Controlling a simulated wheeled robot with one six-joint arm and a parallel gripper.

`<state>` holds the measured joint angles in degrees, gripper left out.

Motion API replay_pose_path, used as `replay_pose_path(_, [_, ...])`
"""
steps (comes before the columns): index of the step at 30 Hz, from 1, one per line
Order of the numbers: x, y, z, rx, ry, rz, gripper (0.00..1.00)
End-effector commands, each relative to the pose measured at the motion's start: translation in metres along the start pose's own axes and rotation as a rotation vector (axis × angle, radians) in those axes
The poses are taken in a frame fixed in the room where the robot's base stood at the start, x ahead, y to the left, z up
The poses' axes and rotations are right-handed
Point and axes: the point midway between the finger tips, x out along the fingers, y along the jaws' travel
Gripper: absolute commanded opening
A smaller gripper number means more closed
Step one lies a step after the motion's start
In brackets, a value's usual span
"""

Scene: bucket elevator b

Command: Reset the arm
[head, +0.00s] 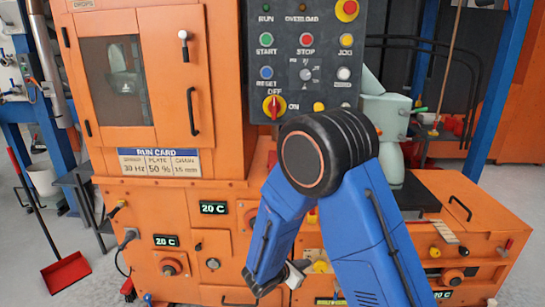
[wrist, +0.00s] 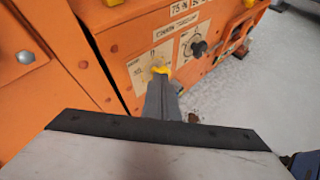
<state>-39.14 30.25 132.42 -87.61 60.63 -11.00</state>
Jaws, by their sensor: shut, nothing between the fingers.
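My blue arm (head: 372,235) rises from the bottom of the head view, bends at a black elbow joint and reaches down in front of the orange machine (head: 160,205). My gripper (head: 295,274) is small and partly hidden behind the arm link, low at the machine's front. In the wrist view my gripper (wrist: 160,84) is shut and its grey fingers point at a panel with a yellow knob (wrist: 160,70). The fingertips overlap the knob's lower edge in the picture; I cannot tell whether they touch it. Nothing shows between the fingers.
A control panel (head: 285,88) with coloured buttons and a red and yellow switch stands above the elbow. A black knob (wrist: 199,48) sits right of the yellow one. A red dustpan (head: 66,271) lies on the floor at left. Open floor (wrist: 265,90) shows at right.

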Motion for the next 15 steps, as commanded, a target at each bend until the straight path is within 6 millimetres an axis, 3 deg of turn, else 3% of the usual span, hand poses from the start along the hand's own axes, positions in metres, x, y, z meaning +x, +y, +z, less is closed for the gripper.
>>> replay_pose_path(1, [-0.001,-0.009,0.019,0.056,0.004,-0.029,0.0])
replay_pose_path(6, [-0.004,-0.046,0.069,0.238,0.022,-0.137,0.0])
replay_pose_path(15, [-0.022,-0.115,0.136,0.563,0.067,-0.313,0.0])
